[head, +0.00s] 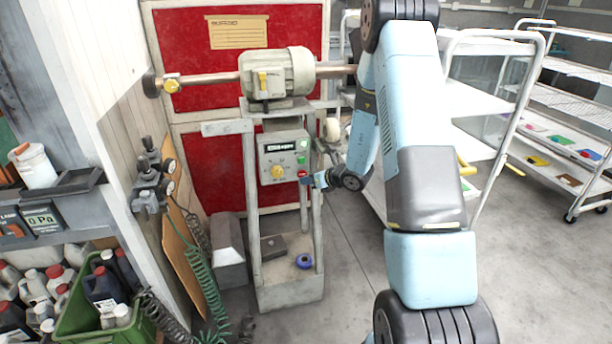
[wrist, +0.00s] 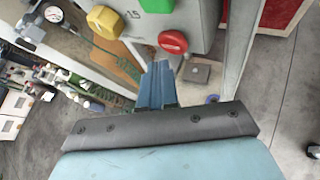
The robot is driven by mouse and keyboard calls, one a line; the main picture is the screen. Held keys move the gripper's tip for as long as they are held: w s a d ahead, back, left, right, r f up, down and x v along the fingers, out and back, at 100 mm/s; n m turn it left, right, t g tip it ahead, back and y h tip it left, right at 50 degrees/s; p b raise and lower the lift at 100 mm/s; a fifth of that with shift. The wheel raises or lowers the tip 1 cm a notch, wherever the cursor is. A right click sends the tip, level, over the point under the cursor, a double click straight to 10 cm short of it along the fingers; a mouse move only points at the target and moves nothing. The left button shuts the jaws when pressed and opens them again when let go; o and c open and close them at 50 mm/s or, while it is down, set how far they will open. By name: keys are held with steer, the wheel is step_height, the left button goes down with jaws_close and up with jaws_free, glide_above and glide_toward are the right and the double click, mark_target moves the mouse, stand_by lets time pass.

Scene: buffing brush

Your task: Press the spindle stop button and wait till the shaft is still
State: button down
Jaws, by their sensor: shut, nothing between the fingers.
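The buffing machine's control box (head: 282,156) stands on a grey pedestal below the motor (head: 276,74). It carries a yellow knob (head: 278,171), a green button (head: 301,159) and a red stop button (head: 302,174). In the wrist view the red button (wrist: 173,43) is large, with the green button (wrist: 157,5) and yellow knob (wrist: 106,20) beside it. My gripper (head: 310,178) is shut and empty, its tips close to the red button. In the wrist view my gripper (wrist: 163,68) points just below the red button; contact cannot be told. The shaft (head: 210,79) runs out both sides of the motor; whether it turns cannot be told.
A green crate of bottles (head: 140,330) stands at lower left. Gauges and a green coiled hose (head: 200,275) hang left of the pedestal. White shelf carts (head: 480,120) stand to the right. A blue ring (head: 304,261) lies on the pedestal base. Open floor lies right of the pedestal.

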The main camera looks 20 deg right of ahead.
steer(key=shift+w, duration=0.15)
steer(key=shift+w, duration=0.25)
steer(key=shift+w, duration=0.4)
stand_by(0.8)
steer(key=shift+s, duration=0.1)
steer(key=shift+s+r, duration=0.1)
steer(key=shift+s, duration=0.6)
steer(key=shift+s, duration=2.5)
